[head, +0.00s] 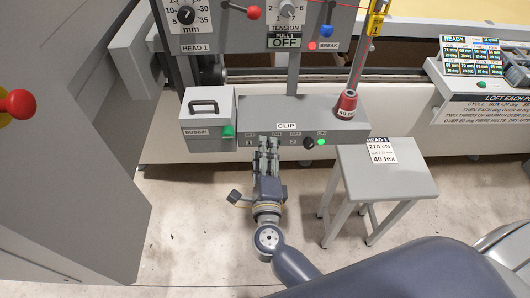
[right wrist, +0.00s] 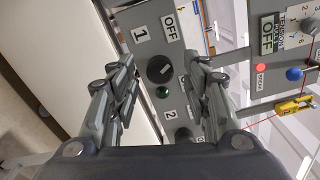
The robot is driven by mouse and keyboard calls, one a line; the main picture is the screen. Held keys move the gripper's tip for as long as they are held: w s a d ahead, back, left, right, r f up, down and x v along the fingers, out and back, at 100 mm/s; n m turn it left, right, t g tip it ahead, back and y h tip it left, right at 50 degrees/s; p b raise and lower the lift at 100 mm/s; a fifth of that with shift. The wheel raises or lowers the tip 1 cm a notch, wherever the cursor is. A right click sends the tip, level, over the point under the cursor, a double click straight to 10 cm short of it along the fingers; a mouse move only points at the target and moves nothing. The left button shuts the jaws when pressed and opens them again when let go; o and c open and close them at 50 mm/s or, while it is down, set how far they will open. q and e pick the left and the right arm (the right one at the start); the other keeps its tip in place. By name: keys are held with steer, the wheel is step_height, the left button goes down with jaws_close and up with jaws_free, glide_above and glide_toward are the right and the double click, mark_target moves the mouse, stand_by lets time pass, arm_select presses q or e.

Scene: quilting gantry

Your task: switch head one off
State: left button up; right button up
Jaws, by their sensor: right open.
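The head one switch is a black round knob (right wrist: 159,69) on a grey panel in the right wrist view, beside a "1" label and an OFF label (right wrist: 169,27). My right gripper (head: 266,143) is open in front of the panel under the CLIP label, hiding this knob in the head view. In the right wrist view its fingers (right wrist: 160,85) stand on either side of the knob, apart from it. My left gripper is not in view.
A grey bobbin box (head: 208,112) stands on the left, a red cone (head: 347,104) on the right. A small grey stool (head: 410,187) stands in front. A tall grey cabinet (head: 75,140) fills the left.

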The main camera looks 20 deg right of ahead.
steer(key=v, duration=1.2)
steer(key=a+f+n+g+y+b, duration=0.1)
steer(key=a+f+n+y+b, duration=0.15)
steer(key=f+n, duration=0.55)
steer(key=a+f+n+y+b, duration=0.15)
steer(key=f+n+y, duration=0.25)
steer(key=f, duration=0.8)
steer(key=s+d+f+n+g+y+b, duration=0.1)
steer(key=s+f+n+g, duration=0.25)
steer(key=f, duration=0.55)
steer(key=s+f+n+g+y, duration=0.15)
steer(key=f+n, duration=0.25)
steer(key=f, duration=0.5)
steer(key=s+d+f+n+g+h+b, duration=0.1)
steer(key=s+d+f+n+g, duration=0.1)
steer(key=s+d+f, duration=0.3)
steer(key=s+d+f+n+g+h+b, duration=0.1)
steer(key=s+d+f+n+g, duration=0.1)
steer(key=s+d+f+g, duration=0.3)
steer(key=s+d+f+n+g+h+b, duration=0.1)
steer(key=s+d+f, duration=0.4)
steer(key=s+f, duration=0.6)
steer(key=s+n+g+h, duration=0.1)
steer(key=s+n+g, duration=0.1)
steer(key=s, duration=0.3)
steer(key=shift+f, duration=0.35)
steer(key=shift+w, duration=0.1)
